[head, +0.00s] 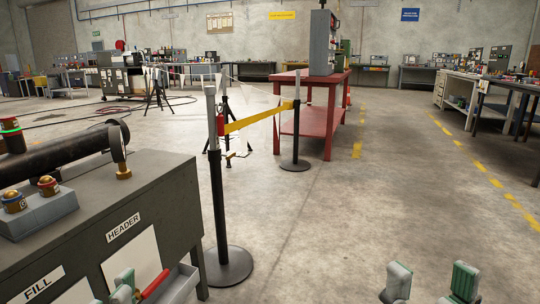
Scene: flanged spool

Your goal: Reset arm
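My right gripper (431,284) shows at the bottom right as two green-grey fingertips with a wide gap between them. It is open and empty, over bare floor. My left gripper (122,290) shows only as fingertips at the bottom edge, in front of the grey bench (160,190). They overlap in this view, so I cannot tell its opening. A dark flanged pipe spool (60,154) lies across the bench top at the left, apart from both grippers. Most of both arms is out of view.
A grey tray (183,284) with a red-handled tool (155,284) hangs on the bench front beside my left gripper. A black barrier post (220,200) with a yellow belt (258,118) stands beyond the bench. A red table (310,85) is farther back. Floor at centre and right is clear.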

